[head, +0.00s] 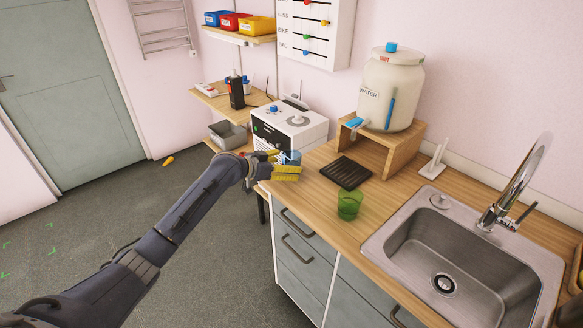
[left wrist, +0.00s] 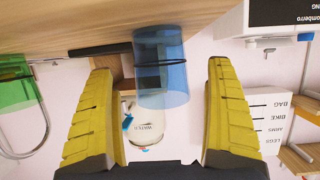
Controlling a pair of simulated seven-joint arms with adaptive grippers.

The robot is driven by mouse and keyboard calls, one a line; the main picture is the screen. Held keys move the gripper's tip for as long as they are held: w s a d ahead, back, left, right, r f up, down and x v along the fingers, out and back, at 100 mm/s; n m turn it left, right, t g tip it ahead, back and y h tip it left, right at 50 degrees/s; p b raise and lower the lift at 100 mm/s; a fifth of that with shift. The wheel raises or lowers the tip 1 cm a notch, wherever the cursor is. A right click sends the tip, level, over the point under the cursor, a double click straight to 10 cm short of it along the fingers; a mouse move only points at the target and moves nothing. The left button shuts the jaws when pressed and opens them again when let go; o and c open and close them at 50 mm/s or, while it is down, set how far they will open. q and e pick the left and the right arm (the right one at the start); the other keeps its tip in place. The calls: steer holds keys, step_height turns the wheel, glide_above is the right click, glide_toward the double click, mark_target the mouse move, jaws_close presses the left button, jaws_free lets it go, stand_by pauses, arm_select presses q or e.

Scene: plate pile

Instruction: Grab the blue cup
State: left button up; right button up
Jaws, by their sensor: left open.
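A translucent blue cup (head: 291,157) stands on the wooden counter near its left end, partly hidden by my left gripper (head: 286,165) in the head view. In the left wrist view, which looks upside down, the blue cup (left wrist: 162,62) lies ahead between the two yellow fingers. The fingers are spread wide, with a visible gap on each side of the cup. My right gripper is in neither view.
A green cup (head: 349,204) stands on the counter (head: 322,216), nearer the sink (head: 458,262). A black ridged tray (head: 346,172) lies behind it. A water jar (head: 391,92) sits on a wooden stand (head: 375,148). A white machine (head: 290,124) is beyond the counter's left end.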

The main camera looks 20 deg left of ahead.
arm_select(q)
steer(key=shift+x, duration=1.4)
steer(key=shift+a, duration=0.1)
steer(key=c, duration=1.4)
